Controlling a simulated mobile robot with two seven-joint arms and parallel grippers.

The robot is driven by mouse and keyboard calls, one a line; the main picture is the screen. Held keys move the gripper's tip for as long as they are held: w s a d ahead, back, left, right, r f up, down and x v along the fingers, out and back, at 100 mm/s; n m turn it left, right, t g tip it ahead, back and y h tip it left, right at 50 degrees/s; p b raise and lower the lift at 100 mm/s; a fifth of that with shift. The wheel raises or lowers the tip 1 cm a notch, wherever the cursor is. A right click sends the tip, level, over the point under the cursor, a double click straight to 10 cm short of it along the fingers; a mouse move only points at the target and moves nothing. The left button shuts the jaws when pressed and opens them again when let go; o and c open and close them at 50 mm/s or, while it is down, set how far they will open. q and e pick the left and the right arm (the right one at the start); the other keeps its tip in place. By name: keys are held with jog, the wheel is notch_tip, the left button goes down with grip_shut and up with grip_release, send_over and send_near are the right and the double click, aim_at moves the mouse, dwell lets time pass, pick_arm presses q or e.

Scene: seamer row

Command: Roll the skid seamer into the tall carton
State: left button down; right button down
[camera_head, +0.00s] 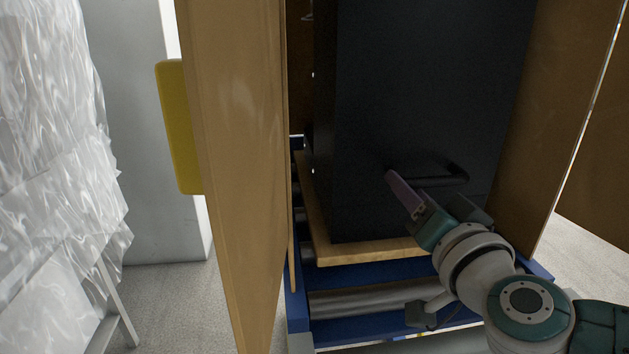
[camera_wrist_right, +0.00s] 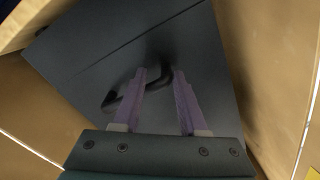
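The seamer (camera_head: 400,90) is a tall dark box with a black bar handle (camera_head: 445,179) low on its near face. It stands upright on a wooden skid (camera_head: 370,254). The tall carton's tan walls rise at the left (camera_head: 240,150) and right (camera_head: 545,110), with the seamer between them. My right gripper (camera_head: 425,190) is at the seamer's near face, beside the handle. In the right wrist view its two purple fingers (camera_wrist_right: 160,75) are apart, and the handle (camera_wrist_right: 125,95) passes by the left finger; contact is unclear. My left gripper is not in view.
A blue frame with metal rollers (camera_head: 375,300) lies under the skid, its near end bare. A yellow pad (camera_head: 178,125) shows beyond the left wall. A plastic-wrapped stack (camera_head: 50,150) stands at far left. Bare floor (camera_head: 175,300) lies between stack and carton.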

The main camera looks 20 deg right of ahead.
jog(key=c, duration=0.8)
grip_release()
jog(key=shift+w+a+r, duration=0.1)
jog(key=shift+r, duration=0.2)
jog(key=shift+c, duration=0.2)
jog(key=o, duration=0.3)
jog(key=shift+o, duration=0.9)
jog(key=shift+f, duration=0.1)
jog(key=p+v, duration=0.2)
jog(key=v, duration=0.7)
jog(key=shift+s, duration=0.4)
